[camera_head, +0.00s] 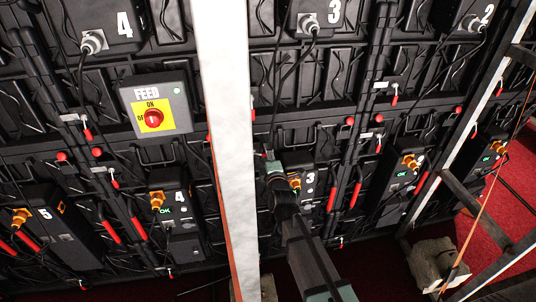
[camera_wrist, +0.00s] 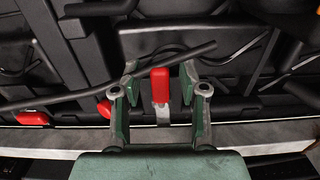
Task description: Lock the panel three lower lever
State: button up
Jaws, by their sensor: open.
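My gripper (camera_wrist: 158,82) is open in the wrist view, its two green fingers on either side of a red lever handle (camera_wrist: 160,86). A pale metal piece shows below the handle. In the head view my gripper (camera_head: 271,166) is at the left side of the lower box marked 3 (camera_head: 310,180). My gripper and arm hide part of that area, and I cannot make out the lever between the fingers there.
A white upright post (camera_head: 222,110) stands just left of my arm. Red levers (camera_head: 331,198) hang right of box 3. A dark bar or cable (camera_wrist: 70,97) crosses by the left finger. A FEED switch box (camera_head: 157,108) is left of the post. More red handles (camera_wrist: 32,118) lie left.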

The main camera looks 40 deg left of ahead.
grip_shut()
jog(key=shift+f, duration=0.15)
jog(key=f+m+b, duration=0.1)
jog(key=m, duration=0.2)
jog(key=shift+s+a+f+b, duration=0.1)
jog(key=shift+f+b, duration=0.05)
jog(key=shift+b, duration=0.2)
jog(key=s+a+f+m, duration=0.1)
jog(key=m, duration=0.3)
jog(key=s+f+m+b, duration=0.1)
jog(key=m, duration=0.3)
jog(key=a+f+m+b, duration=0.1)
jog(key=m, duration=0.3)
jog(key=shift+s+a+f, duration=0.1)
jog(key=shift+s+a, duration=0.2)
jog(key=shift+s, duration=0.1)
jog(key=shift+s+a+m, duration=0.15)
jog(key=shift+s+m, duration=0.05)
jog(key=shift+m, duration=0.5)
jog(key=shift+s+a+m, duration=0.15)
jog(key=shift+m, duration=0.55)
